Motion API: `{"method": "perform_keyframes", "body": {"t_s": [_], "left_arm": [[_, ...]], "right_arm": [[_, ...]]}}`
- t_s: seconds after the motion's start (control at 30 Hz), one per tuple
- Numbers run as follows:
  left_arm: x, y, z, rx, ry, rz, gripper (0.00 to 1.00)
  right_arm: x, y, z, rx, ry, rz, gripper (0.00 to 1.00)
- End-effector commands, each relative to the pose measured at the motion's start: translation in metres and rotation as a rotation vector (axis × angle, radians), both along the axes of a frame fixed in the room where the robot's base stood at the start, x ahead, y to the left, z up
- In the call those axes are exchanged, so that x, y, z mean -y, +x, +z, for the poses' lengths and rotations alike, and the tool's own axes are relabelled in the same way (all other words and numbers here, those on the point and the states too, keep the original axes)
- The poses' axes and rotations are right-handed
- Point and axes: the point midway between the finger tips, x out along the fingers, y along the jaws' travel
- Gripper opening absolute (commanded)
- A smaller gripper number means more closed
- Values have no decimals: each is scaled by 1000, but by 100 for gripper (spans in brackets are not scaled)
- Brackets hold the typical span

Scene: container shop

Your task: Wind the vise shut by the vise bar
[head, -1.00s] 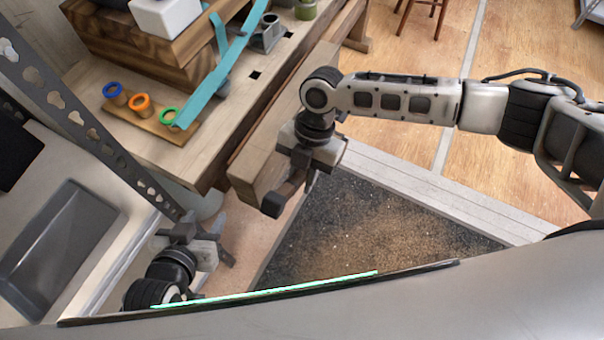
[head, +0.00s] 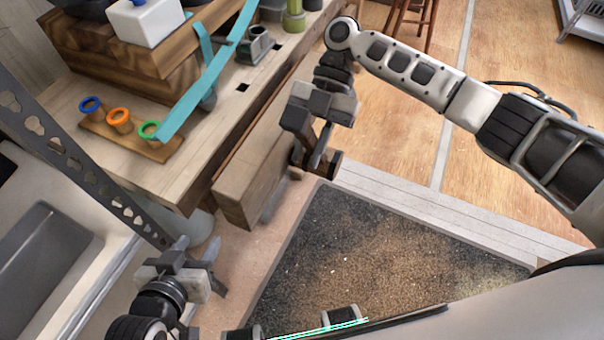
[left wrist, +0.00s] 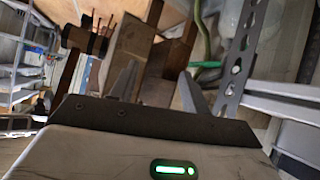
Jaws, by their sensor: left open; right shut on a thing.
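The vise's thick wooden jaw (head: 248,196) runs along the front of the workbench (head: 150,185) in the head view. A narrow dark gap shows between jaw and bench. My right gripper (head: 312,150) is at the outer side of the jaw, shut on the vise bar (head: 320,147). My left gripper (head: 205,264) is open and empty, low at the left, apart from the vise. Its spread fingers also show in the left wrist view (left wrist: 160,88).
Coloured rings on a wooden strip (head: 130,135), a teal strap (head: 205,85) and a white box (head: 147,20) are on the bench. A perforated metal upright (head: 75,160) and a sink (head: 45,260) stand left. A dark mat (head: 350,245) covers the floor.

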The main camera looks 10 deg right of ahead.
Motion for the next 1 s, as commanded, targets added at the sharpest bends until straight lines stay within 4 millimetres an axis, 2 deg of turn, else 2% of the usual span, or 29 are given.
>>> {"method": "perform_keyframes", "body": {"t_s": [0.03, 0.3, 0.83, 1.0], "left_arm": [[2, 0, -8, 4, -14, 3, 47], [7, 0, -11, 14, -67, 20, 47], [6, 0, -9, 22, -63, 20, 47], [5, 8, 2, 90, -36, -4, 0]], "right_arm": [[3, 4, -3, -24, 19, 0, 0], [14, 17, 8, -108, 76, 3, 0], [18, 19, 12, -131, 85, 4, 0], [18, 19, 11, -131, 84, 4, 0]]}}
